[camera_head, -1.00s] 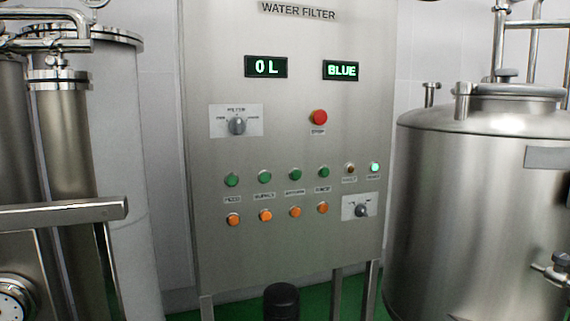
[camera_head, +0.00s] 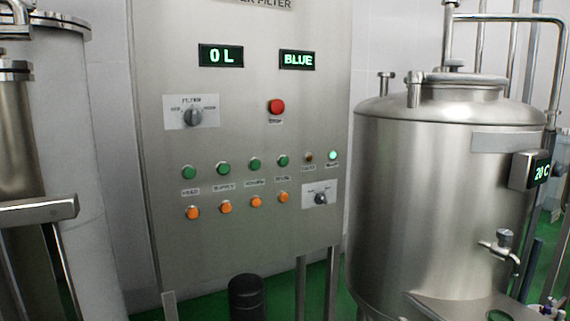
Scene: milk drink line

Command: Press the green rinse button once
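The water filter panel (camera_head: 240,130) stands upright in the middle of the view. It carries a row of green buttons, each above a small label and an orange button. The rightmost full-size green button (camera_head: 283,160) has a label that may read "RINSE", but it is too small to be sure. The other green buttons (camera_head: 222,168) sit to its left. A brightly lit pale green lamp or button (camera_head: 333,155) is at the row's right end, beside a dark amber one (camera_head: 309,157). Neither of my grippers is in view, and nothing covers the buttons.
Displays read "0 L" (camera_head: 221,55) and "BLUE" (camera_head: 297,60). A red stop button (camera_head: 276,106), a filter knob (camera_head: 194,116) and a lower knob (camera_head: 320,198) are on the panel. A steel tank (camera_head: 430,200) stands close at right. Steel vessels (camera_head: 60,130) stand at left.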

